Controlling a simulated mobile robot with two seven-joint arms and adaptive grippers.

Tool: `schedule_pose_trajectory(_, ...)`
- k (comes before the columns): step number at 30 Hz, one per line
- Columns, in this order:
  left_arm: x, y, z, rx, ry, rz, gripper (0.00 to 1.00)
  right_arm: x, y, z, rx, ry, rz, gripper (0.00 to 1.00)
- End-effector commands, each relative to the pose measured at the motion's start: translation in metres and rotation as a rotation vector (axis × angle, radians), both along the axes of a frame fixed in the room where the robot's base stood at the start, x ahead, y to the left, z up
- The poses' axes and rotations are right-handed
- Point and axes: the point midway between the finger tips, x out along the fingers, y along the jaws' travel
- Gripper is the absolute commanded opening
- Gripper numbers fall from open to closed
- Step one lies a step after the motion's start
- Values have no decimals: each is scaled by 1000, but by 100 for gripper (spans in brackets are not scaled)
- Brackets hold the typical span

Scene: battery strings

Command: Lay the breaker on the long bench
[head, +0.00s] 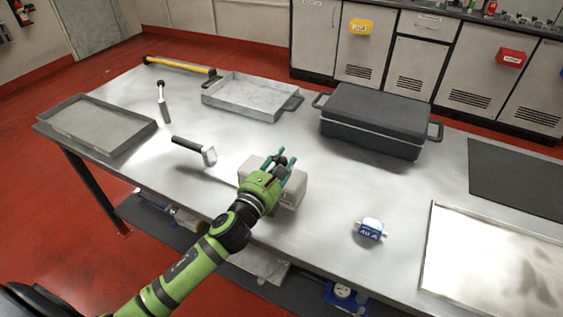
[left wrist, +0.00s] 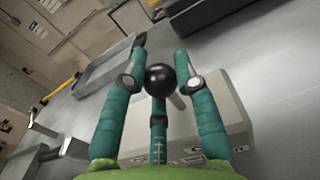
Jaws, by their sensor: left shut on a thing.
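The breaker, a pale grey box with a black ball knob, (head: 291,194) is at the middle of the long metal bench (head: 330,215), low over or on its top; I cannot tell whether it touches. My left gripper (head: 280,161) comes over it from the front, its teal fingers closed around the black knob. In the left wrist view the knob shows between the fingertips (left wrist: 160,78), and the grey box (left wrist: 235,120) lies beyond and to the right of the fingers. My right gripper is out of view.
Around it are a black-handled tool (head: 190,147), a ball-topped tool (head: 163,103), two trays (head: 95,125) (head: 250,97), a dark case (head: 375,118), a blue device (head: 371,229) and a pale panel (head: 490,265). A yellow bar (head: 180,67) lies behind. Bench between case and blue device is clear.

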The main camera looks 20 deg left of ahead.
Motion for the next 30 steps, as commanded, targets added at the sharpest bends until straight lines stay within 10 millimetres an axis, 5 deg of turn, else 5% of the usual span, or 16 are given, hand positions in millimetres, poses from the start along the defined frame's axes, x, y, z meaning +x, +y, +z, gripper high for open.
schedule_pose_trajectory(8,-2,-1,-11,1,22,-1,0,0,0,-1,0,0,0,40)
schedule_pose_trajectory(9,-2,-1,-11,1,22,-1,41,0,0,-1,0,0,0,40)
schedule_pose_trajectory(11,-2,-1,-11,1,21,-1,57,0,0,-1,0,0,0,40)
schedule_pose_trajectory(22,-9,0,-16,-1,31,3,57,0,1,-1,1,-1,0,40)
schedule_pose_trajectory(30,-57,3,-14,-2,29,1,57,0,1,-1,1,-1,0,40)
